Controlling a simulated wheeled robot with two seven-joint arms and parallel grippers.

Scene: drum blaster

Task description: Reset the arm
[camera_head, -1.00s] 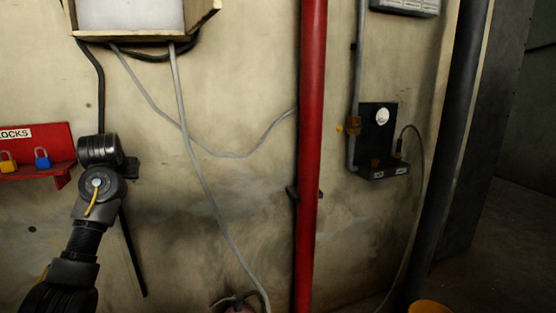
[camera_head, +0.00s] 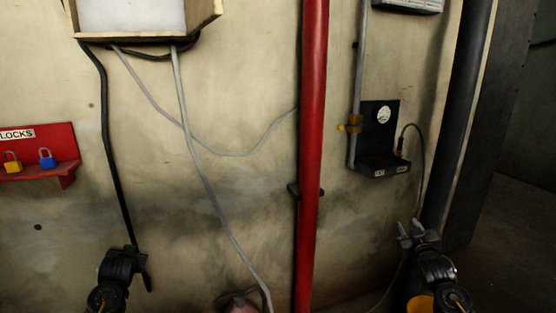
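My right gripper (camera_head: 411,231) shows at the lower right, pointing up, with two grey fingers that look apart and nothing seen between them. Its dark wrist is below it, in front of a yellow bucket-like thing (camera_head: 420,304). My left arm's dark end (camera_head: 122,264) is at the lower left, in front of the wall. Its fingers are not clear enough to tell whether they are open or shut. I see no object held by either arm.
A red vertical pipe (camera_head: 312,150) stands between the arms. A red lock shelf (camera_head: 62,150) with yellow and blue padlocks is at the left. A black wall bracket (camera_head: 380,140) is above my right gripper. Grey cables (camera_head: 205,190) hang on the wall. A dark pipe (camera_head: 460,110) is at the right.

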